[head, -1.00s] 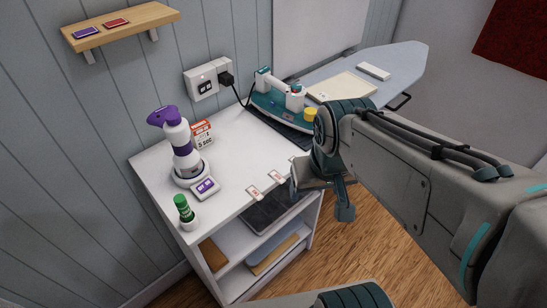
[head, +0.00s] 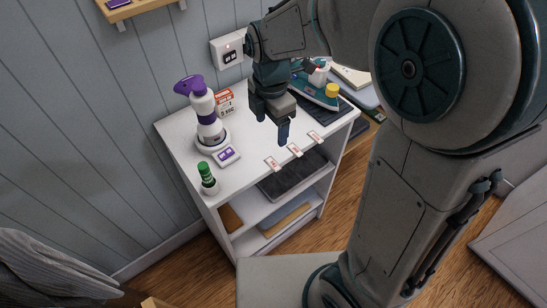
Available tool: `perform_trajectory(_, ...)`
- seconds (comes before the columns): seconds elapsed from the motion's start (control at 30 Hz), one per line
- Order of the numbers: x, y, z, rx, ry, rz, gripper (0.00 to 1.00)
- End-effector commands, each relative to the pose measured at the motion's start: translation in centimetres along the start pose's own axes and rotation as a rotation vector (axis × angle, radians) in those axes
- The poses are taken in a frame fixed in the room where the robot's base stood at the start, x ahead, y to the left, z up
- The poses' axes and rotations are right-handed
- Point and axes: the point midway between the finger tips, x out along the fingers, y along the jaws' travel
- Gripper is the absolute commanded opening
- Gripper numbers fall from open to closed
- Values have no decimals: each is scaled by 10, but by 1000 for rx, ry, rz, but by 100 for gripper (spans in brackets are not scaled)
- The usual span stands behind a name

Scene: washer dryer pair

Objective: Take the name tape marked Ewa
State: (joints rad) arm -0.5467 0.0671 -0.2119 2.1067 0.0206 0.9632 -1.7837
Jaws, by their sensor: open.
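Three small white name tapes with reddish marks lie in a row along the front edge of the white cabinet top: a left tape (head: 272,163), a middle tape (head: 295,150) and a right tape (head: 315,137). Their writing is too small to read, so I cannot tell which is marked Ewa. My gripper (head: 271,122) points down over the cabinet top, open and with nothing seen between its fingers. In the picture it is just above and behind the left and middle tapes. Its height above the surface is hard to tell.
A spray bottle (head: 206,115), a small white box with a purple screen (head: 227,155) and a green-capped bottle (head: 207,178) stand left. A red-and-white card (head: 225,102) stands behind. An iron (head: 318,93) rests at the right. Open shelves (head: 265,222) lie below.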

Motion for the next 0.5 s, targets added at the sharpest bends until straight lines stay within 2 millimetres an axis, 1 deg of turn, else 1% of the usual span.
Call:
perform_trajectory(0.07, 3, 3, -2, -41, -1, -7, 71)
perform_trajectory(0.17, 14, 4, -3, -61, -1, -11, 71)
perform_trajectory(0.4, 62, 2, -2, -59, -2, -13, 71)
perform_trajectory(0.5, 76, 3, -2, -59, -1, -10, 71)
